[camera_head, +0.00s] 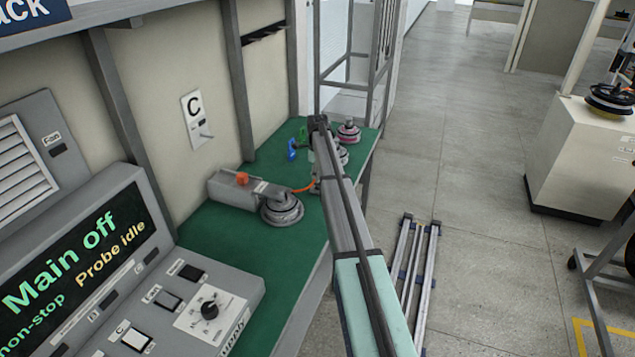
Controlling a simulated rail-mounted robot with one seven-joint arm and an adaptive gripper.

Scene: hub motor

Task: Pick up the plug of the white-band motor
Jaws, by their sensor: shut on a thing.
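Several round hub motors stand on the green bench top (210,238). The nearest motor (282,208) is grey with pale rings, beside a grey fixture box (232,189) with an orange-red knob. An orange cable (302,188) runs from near it to the right and passes behind a long grey beam. A pale motor (342,155) farther back is partly hidden by that beam; I cannot tell whether its band is white. A pink-banded motor (348,132) stands behind it. No plug can be made out for certain. I cannot make out my gripper here.
The long grey beam (345,195) with a teal slab (372,310) crosses the view. Blue (292,150) and green (303,134) small items stand at the bench's back. A control panel (90,255) fills the left front. Rails (415,265) lie on the floor; a white cabinet (575,160) stands right.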

